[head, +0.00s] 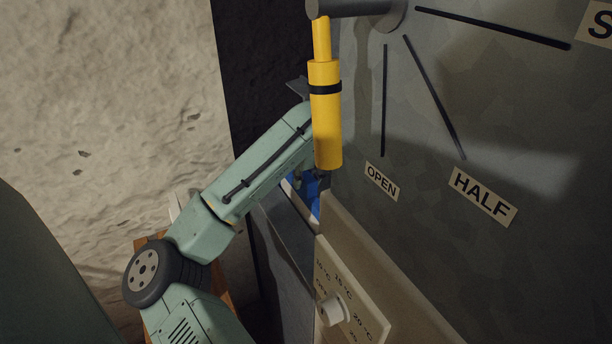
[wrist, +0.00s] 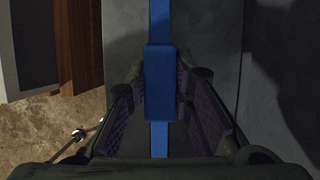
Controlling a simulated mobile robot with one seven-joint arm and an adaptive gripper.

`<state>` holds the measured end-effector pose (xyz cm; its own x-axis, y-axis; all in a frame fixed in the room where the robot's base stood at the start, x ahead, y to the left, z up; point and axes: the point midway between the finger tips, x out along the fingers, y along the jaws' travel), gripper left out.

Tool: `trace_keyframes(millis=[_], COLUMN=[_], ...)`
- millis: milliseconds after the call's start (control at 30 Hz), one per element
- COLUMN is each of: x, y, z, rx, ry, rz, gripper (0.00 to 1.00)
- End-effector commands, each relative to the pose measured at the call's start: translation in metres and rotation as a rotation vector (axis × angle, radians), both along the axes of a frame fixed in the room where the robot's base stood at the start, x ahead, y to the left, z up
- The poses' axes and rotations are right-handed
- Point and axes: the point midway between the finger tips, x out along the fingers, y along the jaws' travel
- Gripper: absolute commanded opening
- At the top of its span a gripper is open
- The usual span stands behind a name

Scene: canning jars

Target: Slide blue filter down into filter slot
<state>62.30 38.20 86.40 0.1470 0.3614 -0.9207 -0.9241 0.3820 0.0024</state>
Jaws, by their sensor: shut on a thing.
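The blue filter (wrist: 160,85) shows in the wrist view as a thick blue block between my two finger pads, with a thinner blue strip running up and down from it. My gripper (wrist: 161,90) is shut on this block. In the head view a small part of the blue filter (head: 309,194) shows below the yellow handle, beside a grey panel. My gripper is mostly hidden there behind the handle. The filter slot cannot be made out, and I cannot tell whether the filter's lower end is in it.
A yellow lever handle (head: 325,115) hangs close in front of my arm's end. A grey panel with OPEN (head: 381,181) and HALF (head: 482,196) labels is at the right. A temperature dial (head: 333,309) sits below. A brown wooden piece (wrist: 78,40) stands at left.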

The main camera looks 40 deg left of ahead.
Motion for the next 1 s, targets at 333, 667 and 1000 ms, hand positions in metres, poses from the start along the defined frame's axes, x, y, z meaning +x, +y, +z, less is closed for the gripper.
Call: trace_keyframes(millis=[333,667,1000], x=[0.000,0.000,0.000], y=[0.000,0.000,0.000], z=[0.000,-0.011,-0.024], rx=[0.001,0.000,0.001], ry=[0.000,-0.001,0.000], rz=[0.000,0.000,0.000], gripper=[0.00,0.00,0.00])
